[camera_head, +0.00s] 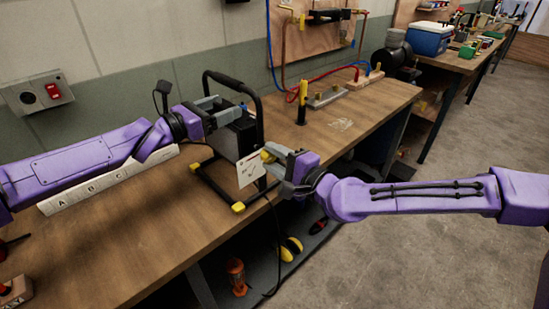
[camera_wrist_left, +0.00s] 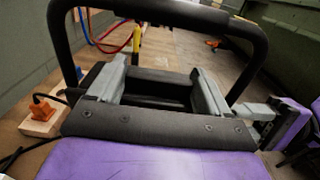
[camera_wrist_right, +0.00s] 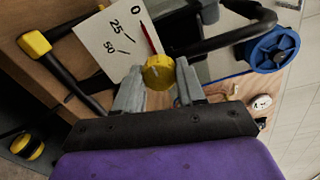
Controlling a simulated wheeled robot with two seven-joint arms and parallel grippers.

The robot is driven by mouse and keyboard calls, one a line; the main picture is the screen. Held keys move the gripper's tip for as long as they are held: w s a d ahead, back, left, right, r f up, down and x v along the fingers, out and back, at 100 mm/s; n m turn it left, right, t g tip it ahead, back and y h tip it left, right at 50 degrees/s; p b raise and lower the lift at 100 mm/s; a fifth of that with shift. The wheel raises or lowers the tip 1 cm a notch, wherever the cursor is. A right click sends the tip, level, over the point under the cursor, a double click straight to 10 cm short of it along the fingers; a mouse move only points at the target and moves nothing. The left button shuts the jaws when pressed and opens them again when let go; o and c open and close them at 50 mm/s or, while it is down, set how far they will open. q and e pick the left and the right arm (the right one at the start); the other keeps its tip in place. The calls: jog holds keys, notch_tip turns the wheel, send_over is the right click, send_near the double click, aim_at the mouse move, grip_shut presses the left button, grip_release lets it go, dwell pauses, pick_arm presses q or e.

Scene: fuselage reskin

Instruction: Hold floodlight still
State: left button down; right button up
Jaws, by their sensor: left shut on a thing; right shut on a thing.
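The floodlight (camera_head: 236,134) stands on the wooden bench, with a black tube frame, a dark box-like body and yellow feet. My left gripper (camera_head: 222,108) is shut on the upper part of the floodlight's body. In the left wrist view its fingers (camera_wrist_left: 160,86) sit on both sides of the black body, inside the tube handle (camera_wrist_left: 150,10). My right gripper (camera_head: 268,160) is shut on a yellow knob (camera_wrist_right: 158,72) in front of a white dial card (camera_wrist_right: 115,40) marked 0, 25 and 50. A red pointer line shows near 0. The lamp's face is hidden.
A white strip with lettered sections (camera_head: 88,192) lies behind my left arm. A yellow-and-black upright post (camera_head: 302,100) stands farther along the bench. A black cable hangs over the front edge.

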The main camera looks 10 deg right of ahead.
dwell(0.4)
jog(key=o, duration=1.1)
jog(key=shift+c, duration=0.2)
jog(key=v, duration=0.7)
jog(key=shift+s, duration=0.3)
jog(key=shift+d, duration=0.15)
pick_arm(q)
grip_release()
pick_arm(e)
jog(key=shift+w, duration=0.1)
